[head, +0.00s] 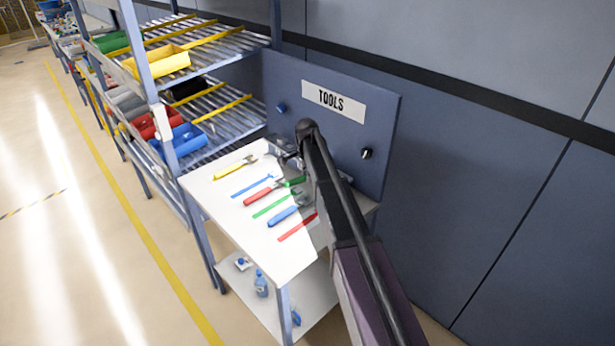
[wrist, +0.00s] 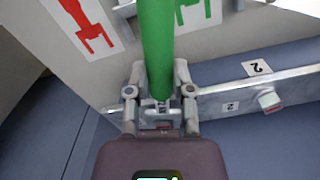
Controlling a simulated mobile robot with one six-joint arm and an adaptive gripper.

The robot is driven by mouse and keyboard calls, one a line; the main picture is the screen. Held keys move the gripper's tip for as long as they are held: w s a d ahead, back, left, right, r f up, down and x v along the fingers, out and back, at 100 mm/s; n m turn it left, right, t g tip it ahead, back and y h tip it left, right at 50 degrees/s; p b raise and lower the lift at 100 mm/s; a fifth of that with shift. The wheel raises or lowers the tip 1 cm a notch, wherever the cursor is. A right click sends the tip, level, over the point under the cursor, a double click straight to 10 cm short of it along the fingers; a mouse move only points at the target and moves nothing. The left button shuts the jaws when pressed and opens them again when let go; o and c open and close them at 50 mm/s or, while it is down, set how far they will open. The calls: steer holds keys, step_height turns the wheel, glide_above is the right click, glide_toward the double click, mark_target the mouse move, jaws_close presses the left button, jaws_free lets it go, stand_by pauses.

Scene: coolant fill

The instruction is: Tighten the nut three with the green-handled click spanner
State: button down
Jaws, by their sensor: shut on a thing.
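The green handle of the click spanner shows in the head view (head: 295,181) above the white tool table, and large in the wrist view (wrist: 157,40). My gripper (wrist: 160,95) is shut on this handle, with one finger on each side of it. In the head view my arm hides most of the gripper and the spanner's head. I cannot make out nut three in either view.
The white table (head: 213,187) holds yellow- (head: 236,167), red- (head: 259,197) and blue-handled (head: 284,215) tools beside coloured strips. A blue TOOLS board (head: 382,120) stands behind it. A shelf with a yellow bin (head: 160,62) is at left. A metal rail (wrist: 220,88) crosses the wrist view.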

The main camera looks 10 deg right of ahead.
steer(key=shift+w+a+m, duration=0.2)
steer(key=shift+w+m, duration=0.55)
steer(key=shift+m, duration=0.1)
steer(key=shift+w+a+m, duration=0.15)
steer(key=shift+w+m, duration=0.55)
steer(key=shift+m, duration=0.15)
stand_by(1.2)
steer(key=shift+s+n, duration=0.45)
steer(key=shift+n, duration=0.05)
steer(key=shift+r, duration=0.15)
stand_by(0.5)
steer(key=shift+r+p, duration=2.85)
steer(key=shift+p, duration=0.15)
